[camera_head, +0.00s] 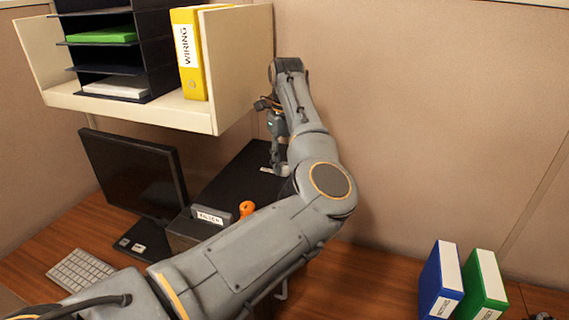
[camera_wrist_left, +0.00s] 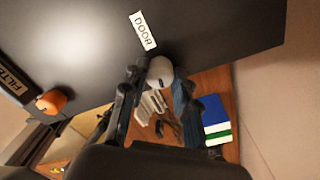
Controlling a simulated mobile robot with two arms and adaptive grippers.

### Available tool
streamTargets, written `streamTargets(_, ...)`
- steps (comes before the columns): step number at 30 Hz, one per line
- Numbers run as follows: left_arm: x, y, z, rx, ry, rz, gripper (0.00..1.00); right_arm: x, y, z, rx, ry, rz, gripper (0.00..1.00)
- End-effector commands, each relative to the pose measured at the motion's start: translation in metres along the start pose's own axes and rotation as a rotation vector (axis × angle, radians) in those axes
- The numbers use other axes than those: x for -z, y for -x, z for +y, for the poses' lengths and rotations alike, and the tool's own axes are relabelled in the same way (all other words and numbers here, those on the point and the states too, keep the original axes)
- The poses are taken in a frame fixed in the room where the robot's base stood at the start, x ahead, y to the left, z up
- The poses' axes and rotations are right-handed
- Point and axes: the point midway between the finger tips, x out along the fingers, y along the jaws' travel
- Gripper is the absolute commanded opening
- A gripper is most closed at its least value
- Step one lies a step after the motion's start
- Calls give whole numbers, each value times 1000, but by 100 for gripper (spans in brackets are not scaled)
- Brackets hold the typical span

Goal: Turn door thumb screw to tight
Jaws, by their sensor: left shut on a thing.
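The door thumb screw (camera_wrist_left: 160,70) is a pale rounded knob beside the white DOOR label (camera_wrist_left: 143,30) on a dark panel (camera_wrist_left: 215,30). The fingers of my left gripper (camera_wrist_left: 158,84) stand on both sides of the knob and are shut on it. In the head view my left gripper (camera_head: 276,160) reaches down to the far right part of the black machine top (camera_head: 235,180). The screw is hidden there by my gripper. The knob's turn angle cannot be told. My right gripper is not in view.
An orange knob (camera_head: 246,208) sits by a second label (camera_head: 210,215) at the machine's front. A cream shelf (camera_head: 235,70) overhangs close left of my arm. A monitor (camera_head: 135,175) and keyboard (camera_head: 80,272) stand left, blue (camera_head: 440,280) and green binders (camera_head: 482,285) right.

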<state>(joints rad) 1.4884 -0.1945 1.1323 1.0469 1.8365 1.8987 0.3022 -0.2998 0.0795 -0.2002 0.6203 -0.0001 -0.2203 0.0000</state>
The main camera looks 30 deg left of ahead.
Motion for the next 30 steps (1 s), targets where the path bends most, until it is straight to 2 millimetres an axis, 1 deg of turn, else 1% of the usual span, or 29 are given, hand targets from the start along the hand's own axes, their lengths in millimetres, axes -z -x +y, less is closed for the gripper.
streamTargets(1, 0, -1, -1, 3, -34, -2, 0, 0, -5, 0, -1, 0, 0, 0)
streamTargets(9, 0, -2, -1, 4, -274, -9, 0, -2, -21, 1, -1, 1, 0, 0)
streamTargets(30, 0, -1, 0, 3, -939, -31, 0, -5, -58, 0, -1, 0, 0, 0)
